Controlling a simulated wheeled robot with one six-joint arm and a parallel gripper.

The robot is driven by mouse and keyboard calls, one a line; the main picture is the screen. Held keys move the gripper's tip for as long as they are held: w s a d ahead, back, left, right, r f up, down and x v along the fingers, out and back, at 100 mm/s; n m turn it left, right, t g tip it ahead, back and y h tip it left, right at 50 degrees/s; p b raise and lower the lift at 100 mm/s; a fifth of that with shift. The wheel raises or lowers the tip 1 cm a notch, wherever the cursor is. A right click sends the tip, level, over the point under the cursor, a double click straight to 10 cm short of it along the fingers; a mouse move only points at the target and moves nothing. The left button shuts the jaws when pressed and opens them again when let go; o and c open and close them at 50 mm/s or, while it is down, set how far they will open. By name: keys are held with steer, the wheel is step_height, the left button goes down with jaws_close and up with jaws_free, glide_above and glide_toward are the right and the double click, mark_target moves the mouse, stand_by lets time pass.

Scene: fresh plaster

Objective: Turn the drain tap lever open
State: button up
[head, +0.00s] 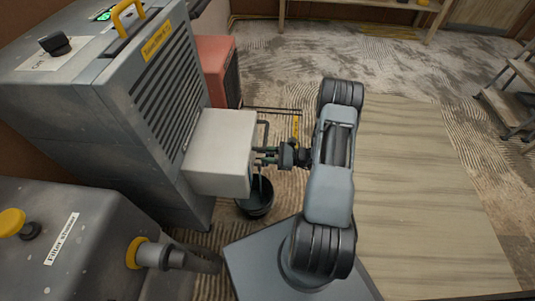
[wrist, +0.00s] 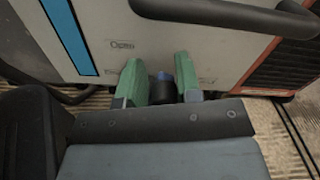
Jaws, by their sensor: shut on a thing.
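In the head view my gripper (head: 267,157) reaches left to the front of a pale box (head: 223,145) on the grey machine; the lever is too small to make out there.
A black bucket (head: 257,203) stands on the floor below the pale box. The grey machine (head: 160,95) and a red unit (head: 222,72) stand to the left. A dark bar handle (wrist: 225,14) crosses above the lever. Boards (head: 420,190) on the right are clear.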

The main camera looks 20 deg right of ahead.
steer(key=shift+s+a+n, duration=0.15)
steer(key=shift+s+n, duration=0.2)
steer(key=shift+n, duration=0.75)
stand_by(0.8)
stand_by(0.3)
steer(key=o, duration=0.7)
steer(key=shift+o, duration=0.2)
steer(key=p+v, duration=0.2)
steer(key=v, duration=1.1)
steer(key=shift+s+d, duration=0.25)
steer(key=shift+p, duration=0.3)
